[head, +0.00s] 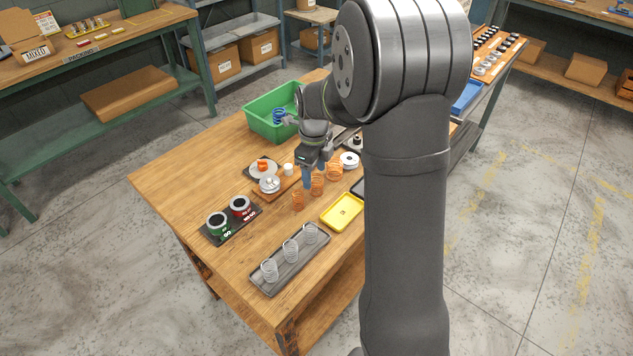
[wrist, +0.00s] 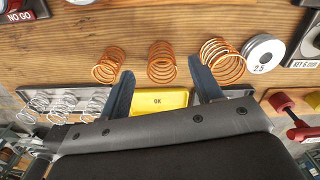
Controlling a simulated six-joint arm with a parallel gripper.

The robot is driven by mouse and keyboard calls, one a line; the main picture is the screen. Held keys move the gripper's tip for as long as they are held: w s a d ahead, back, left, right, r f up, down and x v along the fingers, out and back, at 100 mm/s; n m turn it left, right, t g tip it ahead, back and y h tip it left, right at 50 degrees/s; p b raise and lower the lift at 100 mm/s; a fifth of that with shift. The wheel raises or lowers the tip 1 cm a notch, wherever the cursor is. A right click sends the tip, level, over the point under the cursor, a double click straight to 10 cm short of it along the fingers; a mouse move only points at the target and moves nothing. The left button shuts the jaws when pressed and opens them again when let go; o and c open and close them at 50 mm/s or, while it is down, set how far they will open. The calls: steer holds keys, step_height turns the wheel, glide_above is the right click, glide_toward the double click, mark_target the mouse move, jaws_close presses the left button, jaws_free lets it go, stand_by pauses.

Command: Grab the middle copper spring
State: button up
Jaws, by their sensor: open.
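Three copper springs stand in a row on the wooden table. The middle copper spring (head: 317,185) also shows in the wrist view (wrist: 162,63), framed between my two fingertips. The other copper springs are on its left (wrist: 109,66) and right (wrist: 222,60) in the wrist view; the right one looks larger. My gripper (head: 314,177) is open and points down over the row; it also shows in the wrist view (wrist: 161,70). Nothing is between its fingers that I can see held. In the head view the fingers partly cover the springs, and the exact height gap cannot be told.
A yellow OK tray (head: 342,212) lies close to the springs. A grey tray (head: 283,276) holds silver springs. Green and red gauges (head: 217,224), a spool (head: 349,159) and a green bin (head: 262,124) stand around. Bare table lies at the left.

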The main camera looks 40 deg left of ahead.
mark_target(316, 177)
step_height(316, 177, down, 5)
steer(key=shift+w+d+r, duration=0.1)
steer(key=shift+d+r, duration=0.05)
steer(key=shift+r, duration=0.05)
steer(key=shift+c, duration=0.2)
steer(key=c, duration=1)
